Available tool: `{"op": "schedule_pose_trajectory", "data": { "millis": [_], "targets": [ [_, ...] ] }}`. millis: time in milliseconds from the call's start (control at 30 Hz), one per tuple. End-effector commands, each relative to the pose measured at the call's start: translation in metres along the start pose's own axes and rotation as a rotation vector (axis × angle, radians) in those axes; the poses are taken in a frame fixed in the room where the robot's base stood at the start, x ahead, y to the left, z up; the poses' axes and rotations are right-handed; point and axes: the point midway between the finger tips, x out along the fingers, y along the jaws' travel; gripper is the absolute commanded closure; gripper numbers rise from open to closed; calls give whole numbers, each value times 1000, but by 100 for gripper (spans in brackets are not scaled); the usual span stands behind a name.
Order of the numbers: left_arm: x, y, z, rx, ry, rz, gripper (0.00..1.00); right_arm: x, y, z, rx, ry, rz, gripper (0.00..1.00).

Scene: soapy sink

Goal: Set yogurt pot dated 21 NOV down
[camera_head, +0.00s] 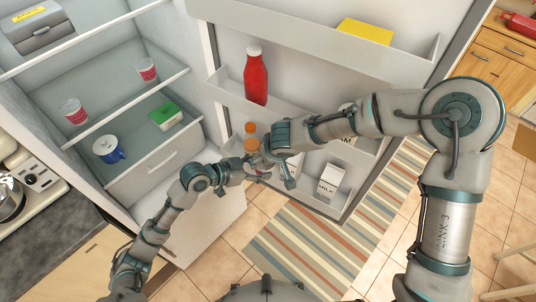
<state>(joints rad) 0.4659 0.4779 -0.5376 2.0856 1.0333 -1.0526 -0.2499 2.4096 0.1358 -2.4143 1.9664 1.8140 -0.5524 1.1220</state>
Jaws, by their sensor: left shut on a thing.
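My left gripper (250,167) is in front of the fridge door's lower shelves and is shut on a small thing. That thing is mostly hidden where the two hands overlap, so I cannot tell whether it is a yogurt pot. My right gripper (279,166) is close beside it, its fingers pointing down; I cannot tell how far apart they are. Inside the fridge, a pink-and-white pot (147,69) stands at the back of a glass shelf and another pink-and-white pot (74,111) stands nearer on the left. Dates are too small to read.
A blue-and-white mug (109,149) and a green-topped box (166,116) are on the lower glass shelf (135,118). The open door holds a red bottle (255,76), orange-topped items (251,128), a milk carton (330,182) and a yellow box (365,31). Free room shows between the pots.

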Motion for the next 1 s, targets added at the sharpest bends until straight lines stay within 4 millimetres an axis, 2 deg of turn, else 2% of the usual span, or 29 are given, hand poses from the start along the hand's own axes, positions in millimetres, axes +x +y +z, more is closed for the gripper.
{"op": "schedule_pose_trajectory", "data": {
  "millis": [100, 300, 667, 767, 933, 1000],
  "targets": [
    [0, -1, 0, 0, 1, 0, 76, 21, -1, 0, -1, -2, 3, 6],
    [-1, -1, 0, 0, 2, 0, 76, 45, -2, -1, -1, 0, 1, 6],
    [-1, 0, 0, 0, 1, 0, 76, 52, -2, -1, 0, 2, -1, 6],
    [0, 0, 0, 0, 1, 0, 76, 52, -1, -1, 1, 2, -1, 26],
    [0, 0, 0, 1, 1, 0, 76, 52, 1, -1, 2, 1, 3, 68],
    [-1, 0, 0, 1, 1, -1, 75, 52, 2, -1, 3, 1, 6, 71]
  ]
}}
